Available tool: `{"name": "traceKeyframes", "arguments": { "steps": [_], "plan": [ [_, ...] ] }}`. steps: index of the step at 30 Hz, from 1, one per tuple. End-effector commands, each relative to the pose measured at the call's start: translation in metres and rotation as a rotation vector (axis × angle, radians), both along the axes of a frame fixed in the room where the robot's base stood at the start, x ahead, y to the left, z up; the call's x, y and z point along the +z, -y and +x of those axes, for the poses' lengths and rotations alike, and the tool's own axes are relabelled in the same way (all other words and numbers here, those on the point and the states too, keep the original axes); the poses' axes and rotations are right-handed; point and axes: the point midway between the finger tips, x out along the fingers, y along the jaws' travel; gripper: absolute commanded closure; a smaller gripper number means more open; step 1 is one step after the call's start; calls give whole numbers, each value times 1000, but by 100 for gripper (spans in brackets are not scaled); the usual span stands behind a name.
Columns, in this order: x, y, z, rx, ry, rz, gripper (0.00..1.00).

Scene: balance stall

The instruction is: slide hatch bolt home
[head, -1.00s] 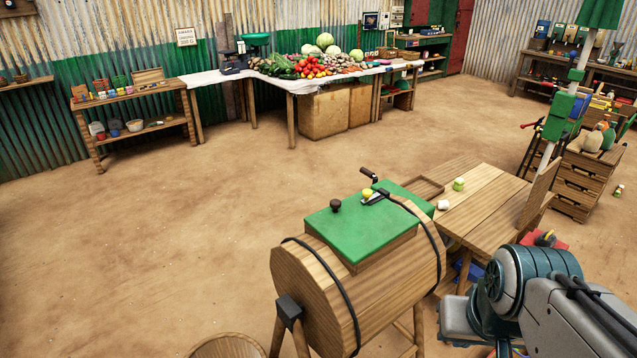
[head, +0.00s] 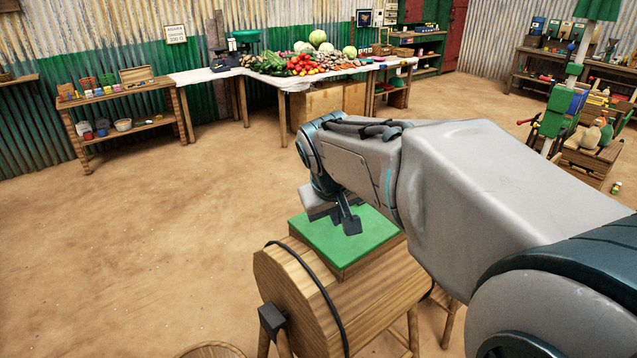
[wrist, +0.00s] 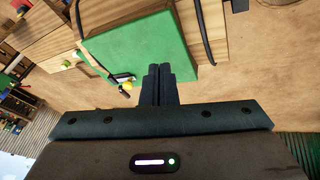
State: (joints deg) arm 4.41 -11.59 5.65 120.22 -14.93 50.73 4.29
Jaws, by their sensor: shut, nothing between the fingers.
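The drum's green hatch (head: 322,238) lies on top of the wooden barrel (head: 330,308); the hatch also shows in the wrist view (wrist: 140,45). In the wrist view the bolt, with its yellow knob (wrist: 127,85) and a pale metal plate (wrist: 123,76), sits at the hatch's edge, just left of my fingers. My gripper (head: 351,228) is over the hatch in the head view, its fingers pressed together and empty; they also show in the wrist view (wrist: 160,68). My arm hides the bolt in the head view. Whether my fingertips touch anything is unclear.
Black straps (head: 320,290) ring the barrel. A wooden side table (wrist: 35,30) with a small green-topped jar (wrist: 66,63) stands beside it. A produce table (head: 290,84) and a low shelf (head: 125,104) stand at the back. The dirt floor at left is open.

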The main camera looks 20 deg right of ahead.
Motion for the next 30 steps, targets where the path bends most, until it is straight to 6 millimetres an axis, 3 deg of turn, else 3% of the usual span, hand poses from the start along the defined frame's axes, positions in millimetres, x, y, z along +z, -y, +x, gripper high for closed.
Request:
{"name": "traceKeyframes", "arguments": {
  "steps": [1, 6, 12, 20, 30],
  "plan": [
    [-9, 4, 27, 7, 5, -29, 100],
    [-16, 18, 102, 26, 44, -109, 100],
    [-25, 32, 157, 34, 75, -159, 100],
    [-35, 40, 178, 33, 84, -174, 100],
    [-90, 64, 207, 33, 81, -173, 100]
  ]
}}
